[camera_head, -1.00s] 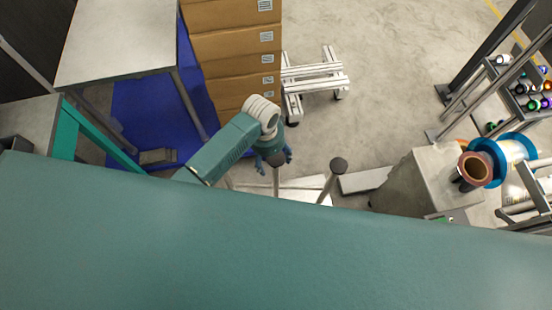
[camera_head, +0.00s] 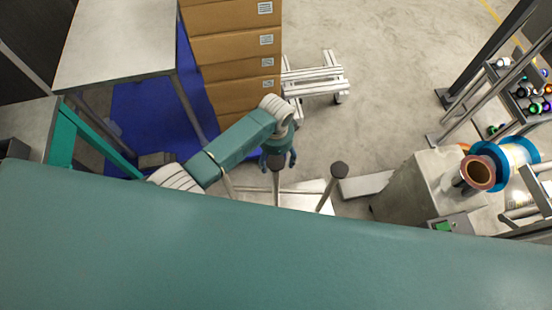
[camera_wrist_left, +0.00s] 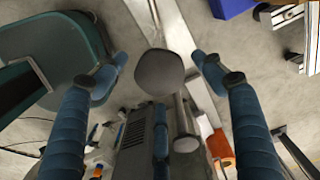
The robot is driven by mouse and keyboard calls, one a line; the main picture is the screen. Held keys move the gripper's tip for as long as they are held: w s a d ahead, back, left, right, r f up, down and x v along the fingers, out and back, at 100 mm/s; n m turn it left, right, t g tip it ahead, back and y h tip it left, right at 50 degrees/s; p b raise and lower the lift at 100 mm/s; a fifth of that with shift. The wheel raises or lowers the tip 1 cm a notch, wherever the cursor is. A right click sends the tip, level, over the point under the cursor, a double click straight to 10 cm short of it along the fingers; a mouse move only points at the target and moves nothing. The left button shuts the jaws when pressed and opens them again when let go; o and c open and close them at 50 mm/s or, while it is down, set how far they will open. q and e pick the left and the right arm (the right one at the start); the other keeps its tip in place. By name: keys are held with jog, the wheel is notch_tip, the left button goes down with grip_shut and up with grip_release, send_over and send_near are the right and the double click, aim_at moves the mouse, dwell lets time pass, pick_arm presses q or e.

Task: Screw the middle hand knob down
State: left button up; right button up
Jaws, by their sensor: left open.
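Two dark round knobs on upright rods show in the head view: a left one (camera_head: 277,161) and a right one (camera_head: 339,169). My left gripper (camera_head: 279,160) is over the left knob, with its blue fingers spread. In the left wrist view the grey knob top (camera_wrist_left: 159,73) lies between the two open fingertips of that gripper (camera_wrist_left: 159,60), with a gap on each side. A smaller grey rounded end (camera_wrist_left: 186,144) shows lower down. I cannot tell from these views which knob is the middle one. The lower rods are partly hidden by my body. My right gripper is not in view.
Stacked cardboard boxes (camera_head: 235,68) and a white-topped table (camera_head: 118,42) stand at the left. A white slatted trolley (camera_head: 313,78) is beyond the gripper. A grey cabinet (camera_head: 408,188) and a blue-rimmed reel (camera_head: 505,158) stand at the right. Open floor lies between.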

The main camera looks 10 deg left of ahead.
pick_arm(q)
jog(key=shift+f, duration=0.25)
jog(key=c, duration=1.1)
jog(key=shift+c, duration=0.2)
